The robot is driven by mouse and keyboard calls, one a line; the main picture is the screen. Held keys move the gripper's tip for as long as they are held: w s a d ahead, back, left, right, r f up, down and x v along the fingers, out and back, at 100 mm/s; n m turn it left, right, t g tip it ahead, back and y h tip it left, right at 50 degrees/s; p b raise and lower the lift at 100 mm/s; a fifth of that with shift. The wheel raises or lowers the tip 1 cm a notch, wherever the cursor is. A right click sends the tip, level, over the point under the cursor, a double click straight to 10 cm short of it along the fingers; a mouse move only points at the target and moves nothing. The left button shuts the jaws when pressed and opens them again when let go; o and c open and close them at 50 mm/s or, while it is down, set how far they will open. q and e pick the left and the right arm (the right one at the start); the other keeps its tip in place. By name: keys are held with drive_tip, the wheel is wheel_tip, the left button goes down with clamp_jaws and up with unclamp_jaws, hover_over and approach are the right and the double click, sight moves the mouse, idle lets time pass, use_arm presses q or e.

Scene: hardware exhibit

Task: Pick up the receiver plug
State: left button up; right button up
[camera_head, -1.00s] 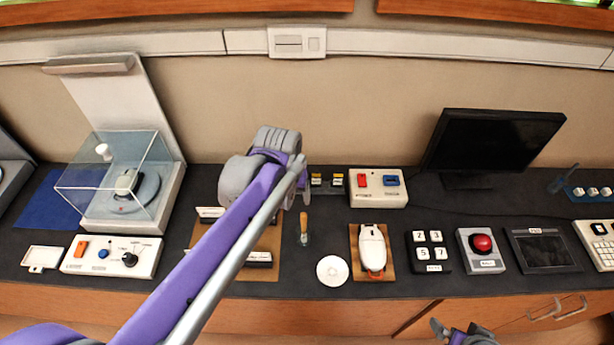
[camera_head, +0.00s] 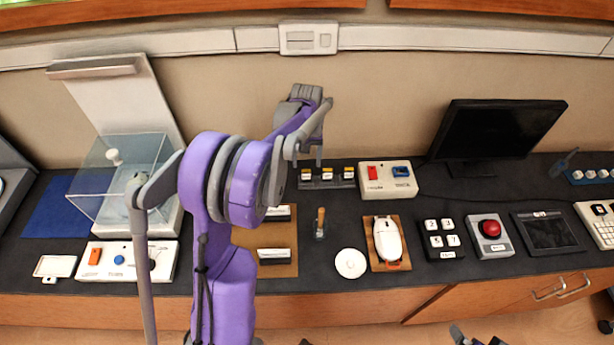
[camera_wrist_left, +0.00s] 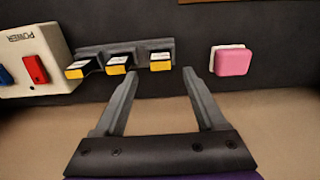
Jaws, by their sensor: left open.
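Three small black plugs with yellow fronts and white labels sit in a row on a dark holder (camera_wrist_left: 92,50); the labels are too small to read, so I cannot tell which is the receiver plug. The row (camera_head: 327,175) also shows in the head view, left of the power box. My left gripper (camera_wrist_left: 160,73) is open and empty. In the left wrist view the rightmost plug (camera_wrist_left: 160,61) lies between its fingertip lines, just beyond them. In the head view my left gripper (camera_head: 318,157) hangs above and behind the row's left part. Dark gripper parts of mine (camera_head: 474,337) show at the bottom edge.
The white power box (camera_head: 387,180) with red and blue switches stands close beside the row. A pink block (camera_wrist_left: 232,61) on a white base is on the row's other side. A monitor (camera_head: 497,128) stands to the right; a wooden-handled tool (camera_head: 320,222) stands in front.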

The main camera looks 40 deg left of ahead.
sight(307, 171)
use_arm(q)
drive_tip(key=shift+s+d+f, duration=0.1)
drive_tip(key=shift+s+f, duration=0.05)
drive_tip(key=shift+f, duration=2.6)
clamp_jaws()
